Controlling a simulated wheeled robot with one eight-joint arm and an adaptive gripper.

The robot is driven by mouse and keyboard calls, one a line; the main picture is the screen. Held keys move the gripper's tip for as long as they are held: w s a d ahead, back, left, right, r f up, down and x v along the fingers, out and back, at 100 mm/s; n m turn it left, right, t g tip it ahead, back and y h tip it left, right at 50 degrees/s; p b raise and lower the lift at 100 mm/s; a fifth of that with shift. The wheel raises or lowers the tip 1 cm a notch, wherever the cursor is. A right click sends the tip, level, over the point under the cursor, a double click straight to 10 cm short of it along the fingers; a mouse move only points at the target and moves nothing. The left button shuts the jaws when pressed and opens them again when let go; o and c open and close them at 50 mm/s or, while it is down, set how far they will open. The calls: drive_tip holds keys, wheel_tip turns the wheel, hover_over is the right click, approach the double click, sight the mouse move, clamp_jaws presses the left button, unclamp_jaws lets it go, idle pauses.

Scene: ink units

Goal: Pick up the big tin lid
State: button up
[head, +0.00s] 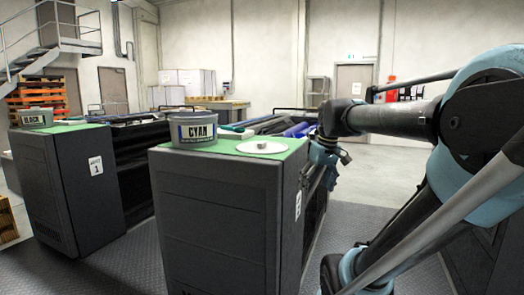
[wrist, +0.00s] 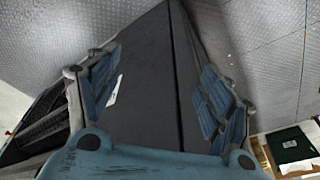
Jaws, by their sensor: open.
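A pale round lid (head: 261,147) with a small knob lies flat on the green top (head: 232,143) of the nearer dark grey unit. The tin marked CYAN (head: 194,129) stands to its left on the same top. My gripper (head: 324,168) hangs off the right side of that unit, right of the lid and apart from it. In the wrist view my gripper (wrist: 160,72) has its blue-padded fingers spread wide with nothing between them. The dark unit (wrist: 152,100) shows behind them; the lid is not visible there.
A second grey unit (head: 66,190) stands at the left with a tin marked BLACK (head: 37,117) on its green top. A green-and-white thing (head: 235,131) lies behind the lid. Blue rollers (head: 300,130) lie behind the nearer unit. Metal-plate floor (head: 125,270) surrounds the units.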

drive_tip(key=w+a+r+n+y, duration=0.1)
drive_tip(key=w+a+r+n, duration=0.15)
drive_tip(key=w+r, duration=0.45)
drive_tip(key=w+a+r+n, duration=0.2)
drive_tip(key=w+a+r, duration=0.1)
drive_tip(key=w+r, duration=0.45)
drive_tip(key=n+y, duration=0.2)
drive_tip(key=n, duration=0.3)
approach(262, 142)
drive_tip(key=shift+w+a+f+g, duration=0.15)
drive_tip(key=shift+w+a+f, duration=0.2)
drive_tip(key=shift+f, duration=0.25)
drive_tip(key=shift+w+a+f+g, duration=0.15)
drive_tip(key=shift+w+a+f, duration=0.1)
drive_tip(key=shift+w+f, duration=0.3)
drive_tip(key=shift+s+x, duration=0.2)
drive_tip(key=shift+x, duration=1.25)
drive_tip(key=shift+s+x, duration=0.2)
drive_tip(key=shift+x, duration=1.3)
drive_tip(key=shift+d, duration=0.1)
drive_tip(key=c, duration=1.2)
